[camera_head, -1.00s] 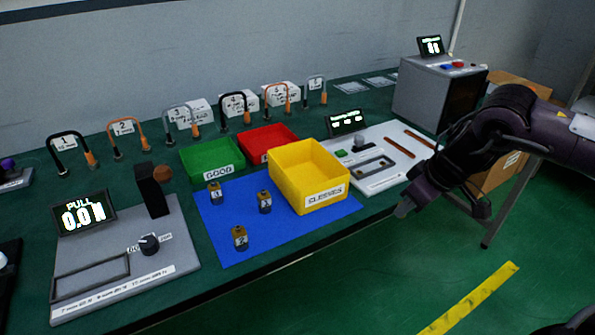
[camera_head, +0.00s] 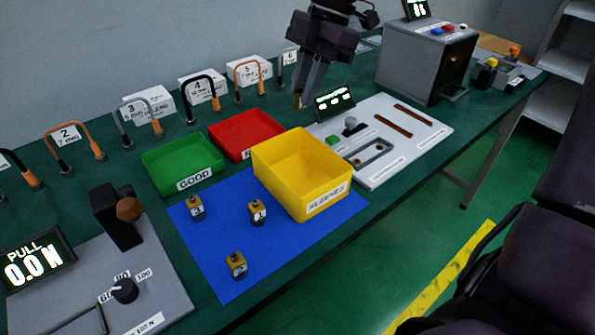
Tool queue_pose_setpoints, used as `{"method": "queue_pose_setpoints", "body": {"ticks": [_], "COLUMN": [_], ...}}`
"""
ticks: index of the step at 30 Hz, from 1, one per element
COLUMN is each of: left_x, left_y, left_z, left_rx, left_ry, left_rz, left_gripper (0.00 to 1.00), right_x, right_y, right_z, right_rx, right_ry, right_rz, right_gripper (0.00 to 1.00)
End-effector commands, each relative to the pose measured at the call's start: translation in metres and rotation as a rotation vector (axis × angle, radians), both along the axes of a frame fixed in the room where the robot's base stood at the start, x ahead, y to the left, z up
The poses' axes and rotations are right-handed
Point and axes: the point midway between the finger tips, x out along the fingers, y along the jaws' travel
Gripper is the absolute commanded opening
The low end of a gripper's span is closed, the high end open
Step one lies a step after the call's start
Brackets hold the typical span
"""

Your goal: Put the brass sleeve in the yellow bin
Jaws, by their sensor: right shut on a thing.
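The yellow bin (camera_head: 324,203), labelled "SLEEVES", stands at the right side of the blue mat (camera_head: 224,252) and looks empty inside. My right gripper (camera_head: 303,96) points down, above and behind the yellow bin's far edge. It is shut on a small brass sleeve (camera_head: 297,99), of which only a little shows at the fingertips. The sleeve is outside the bin's opening in the picture. My left gripper is not in view.
Several numbered brass-and-dark pieces (camera_head: 257,212) stand on the mat. A green bin (camera_head: 183,185) and a red bin (camera_head: 240,151) stand behind it.

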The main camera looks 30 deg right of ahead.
Motion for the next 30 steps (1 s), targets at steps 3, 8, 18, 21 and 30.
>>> {"method": "queue_pose_setpoints", "body": {"ticks": [3,8,18,21,30], "left_x": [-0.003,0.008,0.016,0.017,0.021], "left_y": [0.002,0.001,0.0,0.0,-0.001], "left_z": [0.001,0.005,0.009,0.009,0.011], "left_rx": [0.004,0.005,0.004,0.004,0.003], "left_ry": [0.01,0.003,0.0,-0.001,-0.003], "left_rz": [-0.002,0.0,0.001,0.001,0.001], "left_gripper": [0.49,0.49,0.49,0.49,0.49], "right_x": [-0.001,-0.001,0.0,0.0,-0.001], "right_y": [0.0,0.0,-0.001,-0.001,-0.001], "right_z": [-0.035,-0.078,-0.139,-0.144,-0.183], "right_rx": [0.006,0.006,0.001,0.001,0.001], "right_ry": [0.005,0.005,0.002,0.001,0.004], "right_rz": [-0.001,-0.003,-0.006,-0.006,-0.006], "right_gripper": [0.0,0.0,0.0,0.0,0.0]}}
